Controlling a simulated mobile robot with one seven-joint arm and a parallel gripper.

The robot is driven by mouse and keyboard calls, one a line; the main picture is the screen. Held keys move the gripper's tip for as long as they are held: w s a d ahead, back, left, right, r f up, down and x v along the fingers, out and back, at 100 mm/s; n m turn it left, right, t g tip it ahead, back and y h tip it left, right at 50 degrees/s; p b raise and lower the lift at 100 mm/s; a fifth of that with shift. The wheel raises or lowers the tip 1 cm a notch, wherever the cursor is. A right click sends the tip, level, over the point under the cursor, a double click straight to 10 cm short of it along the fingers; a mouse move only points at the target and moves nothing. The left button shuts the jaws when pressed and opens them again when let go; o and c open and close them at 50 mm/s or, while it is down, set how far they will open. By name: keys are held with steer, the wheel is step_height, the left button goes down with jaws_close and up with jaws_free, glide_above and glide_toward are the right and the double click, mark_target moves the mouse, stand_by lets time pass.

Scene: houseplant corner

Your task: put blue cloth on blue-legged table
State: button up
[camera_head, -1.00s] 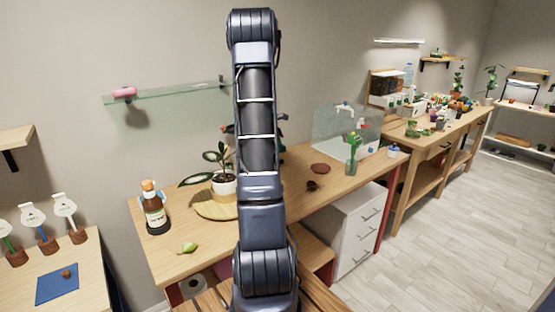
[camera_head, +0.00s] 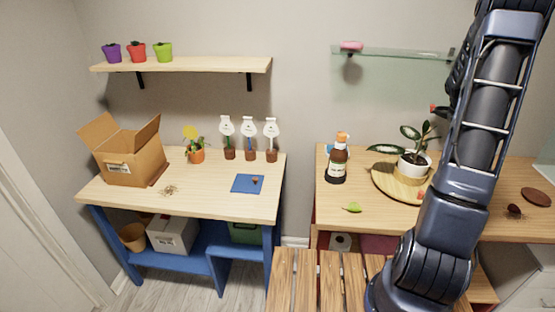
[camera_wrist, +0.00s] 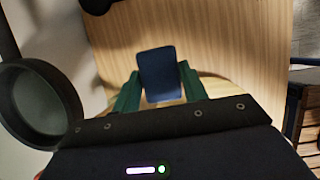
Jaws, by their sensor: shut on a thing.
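My gripper (camera_wrist: 158,80) shows in the wrist view with its green fingers shut on the blue cloth (camera_wrist: 160,66), a small dark blue piece held above a wooden surface. The blue-legged table (camera_head: 130,196) stands at the left in the head view, with a light wooden top. A flat blue mat (camera_head: 242,186) with a small brown thing on it lies near its front right part.
A shelf (camera_head: 190,65) hangs above. A bottle (camera_head: 337,163) and potted plant (camera_head: 412,163) stand on the neighbouring table.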

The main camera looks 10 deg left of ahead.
steer(key=w+a+f+n+t, duration=0.1)
steer(key=w+a+f+n, duration=0.2)
steer(key=a, duration=1.1)
steer(key=w+a+f+n, duration=0.1)
steer(key=w+a+f, duration=0.3)
steer(key=a, duration=1)
steer(key=w+a+f+n+t, duration=0.15)
steer(key=w+a, duration=0.45)
steer(key=a, duration=0.8)
steer(key=s+a+f+n+y, duration=0.1)
steer(key=s+a+f+n, duration=0.1)
steer(key=a, duration=1.1)
steer(key=s+a+f+n+y, duration=0.1)
steer(key=s+a+f+n, duration=0.1)
steer(key=a, duration=1)
steer(key=s+a+r+n+t+y, duration=0.1)
steer(key=s+a+r+n, duration=0.15)
steer(key=s+a, duration=0.7)
steer(key=s+a+r+n+y, duration=0.1)
steer(key=s+a+r+n, duration=0.15)
steer(key=a, duration=1.45)
steer(key=s+a+r+n+t, duration=0.1)
steer(key=s+a+r+n, duration=0.3)
steer(key=a, duration=1)
steer(key=shift+m, duration=0.45)
steer(key=f, duration=1.4)
steer(key=s+f, duration=0.1)
steer(key=f, duration=0.6)
steer(key=shift+f, duration=0.4)
steer(key=shift+s, duration=0.1)
